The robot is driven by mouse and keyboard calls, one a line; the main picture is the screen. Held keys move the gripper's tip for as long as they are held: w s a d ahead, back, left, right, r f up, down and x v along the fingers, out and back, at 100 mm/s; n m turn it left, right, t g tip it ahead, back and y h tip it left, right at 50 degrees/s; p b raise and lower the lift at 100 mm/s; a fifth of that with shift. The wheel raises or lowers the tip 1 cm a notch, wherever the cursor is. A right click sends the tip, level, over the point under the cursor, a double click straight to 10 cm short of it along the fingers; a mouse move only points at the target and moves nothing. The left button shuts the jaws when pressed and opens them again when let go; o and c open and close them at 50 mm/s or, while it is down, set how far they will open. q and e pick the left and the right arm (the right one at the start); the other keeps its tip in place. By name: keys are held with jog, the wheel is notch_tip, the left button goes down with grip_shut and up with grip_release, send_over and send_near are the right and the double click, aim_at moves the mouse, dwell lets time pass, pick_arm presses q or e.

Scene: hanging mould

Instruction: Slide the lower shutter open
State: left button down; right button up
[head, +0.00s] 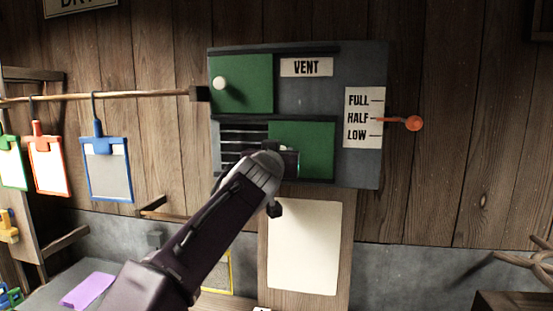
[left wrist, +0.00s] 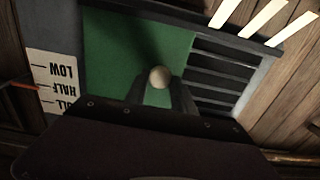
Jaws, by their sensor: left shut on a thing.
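The lower shutter (head: 315,150) is a green panel in the lower track of the grey vent board (head: 300,95). It sits toward the right of its opening, and dark slats (head: 238,135) show to its left. My left gripper (head: 283,152) is at the shutter's left part and hides some of it. In the left wrist view the pale round knob (left wrist: 160,77) is between the fingers of my left gripper (left wrist: 160,88), which are shut on it. The green lower shutter (left wrist: 120,50) and the slats (left wrist: 220,75) lie behind. My right gripper is not in view.
The upper shutter (head: 250,92) with a white knob (head: 219,83) covers the upper left. A FULL/HALF/LOW scale (head: 363,118) has an orange lever (head: 413,123) near HALF. A rod (head: 100,97) with hanging tags is at left. A blank sheet (head: 304,245) hangs below.

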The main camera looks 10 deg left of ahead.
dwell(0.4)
pick_arm(q)
jog(key=c, duration=1.1)
grip_release()
jog(key=shift+d, duration=0.1)
jog(key=shift+o, duration=0.2)
jog(key=shift+d, duration=0.25)
jog(key=shift+s, duration=0.1)
jog(key=s+b, duration=0.5)
jog(key=s, duration=0.3)
jog(key=shift+s+a, duration=0.2)
jog(key=shift+s, duration=0.2)
